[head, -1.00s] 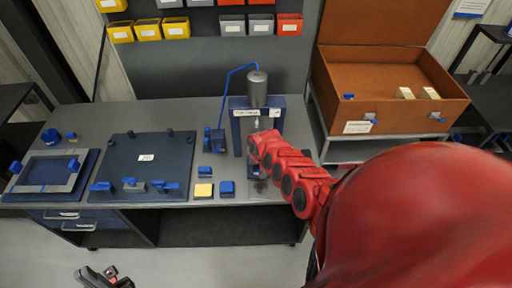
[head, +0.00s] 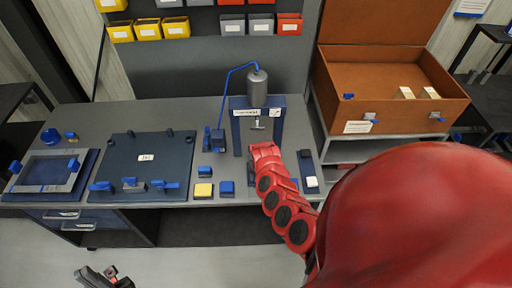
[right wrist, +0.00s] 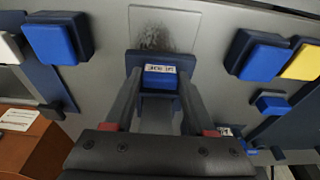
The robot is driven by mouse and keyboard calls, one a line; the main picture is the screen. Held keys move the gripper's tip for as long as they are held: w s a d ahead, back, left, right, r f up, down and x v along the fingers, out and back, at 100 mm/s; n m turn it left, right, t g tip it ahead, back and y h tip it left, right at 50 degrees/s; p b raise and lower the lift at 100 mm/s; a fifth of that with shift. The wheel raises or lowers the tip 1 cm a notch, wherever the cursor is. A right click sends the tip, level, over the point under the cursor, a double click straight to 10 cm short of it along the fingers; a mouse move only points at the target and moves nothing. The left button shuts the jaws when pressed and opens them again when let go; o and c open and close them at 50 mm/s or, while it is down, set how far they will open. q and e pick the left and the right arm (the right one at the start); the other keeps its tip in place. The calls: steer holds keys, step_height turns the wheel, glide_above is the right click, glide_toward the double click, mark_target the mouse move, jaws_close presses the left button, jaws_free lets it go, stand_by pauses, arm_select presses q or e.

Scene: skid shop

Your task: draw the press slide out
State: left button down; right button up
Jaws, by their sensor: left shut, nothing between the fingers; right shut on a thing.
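In the right wrist view my right gripper (right wrist: 160,84) is shut on the press slide (right wrist: 159,69), a dark piece with a white label and a blue block between the fingers. How far the slide is out of the press cannot be told. My left gripper (head: 110,272) is shut and empty at the lower left, off the bench.
Blue and yellow blocks (head: 203,190) lie left of the arm. A dark plate (head: 142,165) and a framed fixture (head: 47,172) fill the left bench. An open brown case (head: 389,88) stands right.

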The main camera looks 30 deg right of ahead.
steer(key=shift+a, duration=0.2)
steer(key=shift+s+a, duration=0.35)
steer(key=shift+s, duration=0.3)
steer(key=shift+s+a, duration=0.15)
steer(key=shift+s, duration=0.15)
steer(key=shift+s+a, duration=0.35)
steer(key=shift+s, duration=0.35)
steer(key=shift+s+a, duration=0.1)
steer(key=shift+s+a, duration=0.2)
steer(key=shift+s, duration=0.1)
steer(key=o, duration=1.1)
